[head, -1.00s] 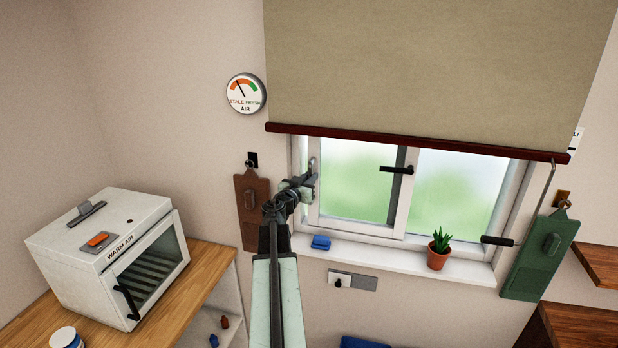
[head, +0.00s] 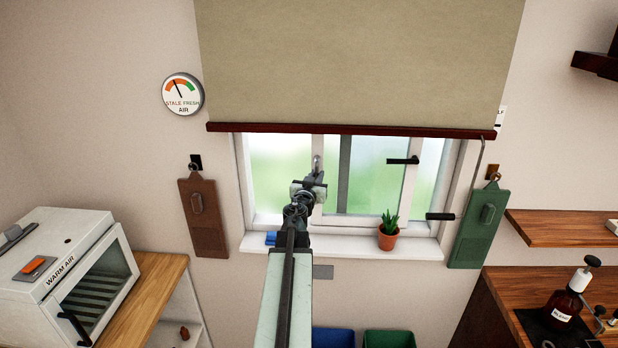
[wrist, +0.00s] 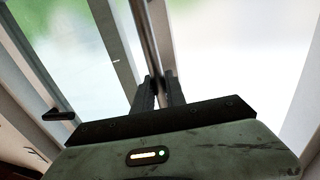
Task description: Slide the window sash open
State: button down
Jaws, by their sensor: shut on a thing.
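The window sash (head: 411,190) is a white-framed pane, standing well to the right of the frame's left side, with a gap (head: 278,175) between them. Its grey upright handle (head: 317,162) is on its left stile. My gripper (head: 317,178) is shut on this handle. In the wrist view both dark fingers (wrist: 160,92) close around the grey bar (wrist: 146,40). A black lever (head: 403,161) sits at the sash's right stile. The blind (head: 350,70) with a dark red bottom bar hides the window's top.
A potted plant (head: 388,238) stands on the sill (head: 415,246); a blue block (head: 271,238) lies left, partly behind my arm. A crank handle (head: 440,216) hangs at the right. Brown (head: 204,215) and green (head: 478,225) boards flank the window.

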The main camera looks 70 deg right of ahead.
jog(key=c, duration=1.6)
grip_release()
jog(key=shift+c, duration=0.2)
jog(key=shift+s, duration=0.1)
